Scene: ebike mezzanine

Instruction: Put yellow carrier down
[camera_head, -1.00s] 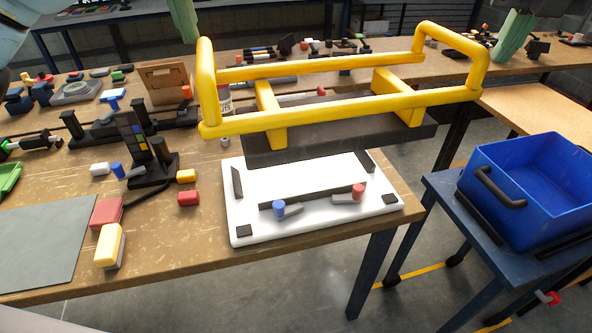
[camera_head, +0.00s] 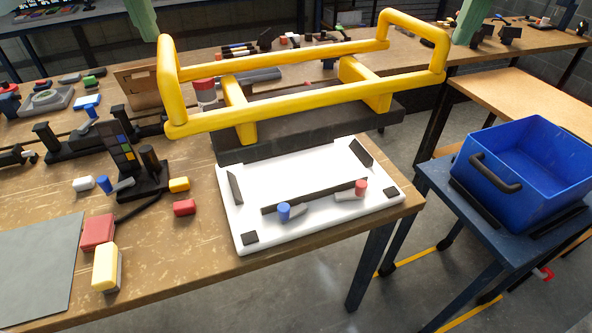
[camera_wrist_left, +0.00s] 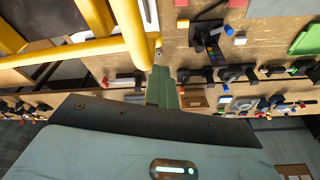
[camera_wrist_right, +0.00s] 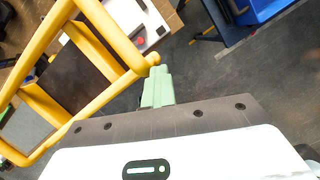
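The yellow carrier (camera_head: 300,102), a tubular frame with upright end handles and a dark base, hangs level above the back of the white fixture plate (camera_head: 300,226). It also shows in the left wrist view (camera_wrist_left: 128,28) and the right wrist view (camera_wrist_right: 40,42). My left gripper (camera_head: 148,38) is at its left end handle and my right gripper (camera_head: 462,42) is at its right end handle. The green fingers lie against the yellow bars in both wrist views and look shut on them; the contact itself is partly hidden. The carrier's underside is hidden.
The plate has dark corner pads, upright dark strips, and blue and red clamp knobs. Blocks and a dark stand (camera_head: 150,180) fill the worktop to its left. A blue crate (camera_head: 530,160) stands on a side table at the right, with open floor between.

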